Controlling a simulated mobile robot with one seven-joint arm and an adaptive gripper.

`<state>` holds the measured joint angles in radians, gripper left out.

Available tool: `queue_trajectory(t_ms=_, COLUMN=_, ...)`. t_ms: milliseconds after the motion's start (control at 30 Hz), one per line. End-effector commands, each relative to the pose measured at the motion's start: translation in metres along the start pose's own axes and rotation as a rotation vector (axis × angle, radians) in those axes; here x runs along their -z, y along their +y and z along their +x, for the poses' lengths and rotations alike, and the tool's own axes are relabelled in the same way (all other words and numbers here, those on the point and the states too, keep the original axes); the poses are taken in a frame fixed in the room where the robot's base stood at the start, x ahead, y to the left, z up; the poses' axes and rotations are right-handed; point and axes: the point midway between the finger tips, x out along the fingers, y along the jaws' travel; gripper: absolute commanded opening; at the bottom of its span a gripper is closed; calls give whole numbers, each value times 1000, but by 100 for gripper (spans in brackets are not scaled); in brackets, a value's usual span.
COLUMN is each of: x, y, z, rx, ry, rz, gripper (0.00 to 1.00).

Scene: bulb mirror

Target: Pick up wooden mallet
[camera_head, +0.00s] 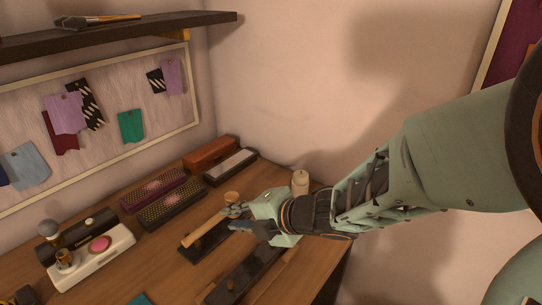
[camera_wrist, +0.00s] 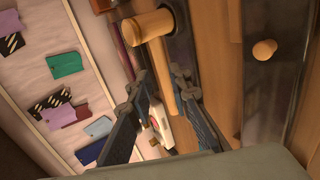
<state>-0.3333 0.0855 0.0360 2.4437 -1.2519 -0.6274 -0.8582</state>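The wooden mallet (camera_head: 203,230) lies over a dark block on the table, its pale handle pointing left and its head partly hidden by my gripper. In the wrist view the mallet's round head (camera_wrist: 147,27) is at the top, and its handle runs down between my fingers. My gripper (camera_head: 236,217) is at the head end of the handle. In the wrist view my gripper (camera_wrist: 161,75) has its fingers apart, with a gap between the handle and the left finger. The handle lies nearer the right finger. Contact cannot be made out.
A long dark plank (camera_head: 245,276) lies in front, with a wooden knob (camera_wrist: 264,49) in the wrist view. Brushes (camera_head: 172,207) and a white box (camera_head: 92,257) with a pink disc stand left. A candle (camera_head: 300,182) stands behind my wrist. A shelf (camera_head: 130,32) overhangs the back left.

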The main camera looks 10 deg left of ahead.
Motion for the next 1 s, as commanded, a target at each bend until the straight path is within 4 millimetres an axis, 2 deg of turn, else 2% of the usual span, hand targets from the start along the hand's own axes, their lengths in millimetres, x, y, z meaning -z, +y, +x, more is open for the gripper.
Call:
queue_trajectory(t_ms=33, x=0, y=-4, z=11, rx=2, ry=1, rz=2, gripper=18)
queue_trajectory(t_ms=100, x=0, y=-3, z=20, rx=1, ry=1, rz=2, gripper=18)
queue_trajectory(t_ms=333, x=0, y=-3, z=38, rx=2, ry=-1, rz=3, gripper=18)
queue_trajectory(t_ms=600, x=0, y=-4, z=76, rx=2, ry=-2, rz=3, gripper=18)
queue_trajectory(t_ms=900, x=-1, y=-2, z=81, rx=1, ry=-4, rz=4, gripper=18)
queue_trajectory(t_ms=1000, x=-1, y=-2, z=80, rx=1, ry=-4, rz=4, gripper=8)
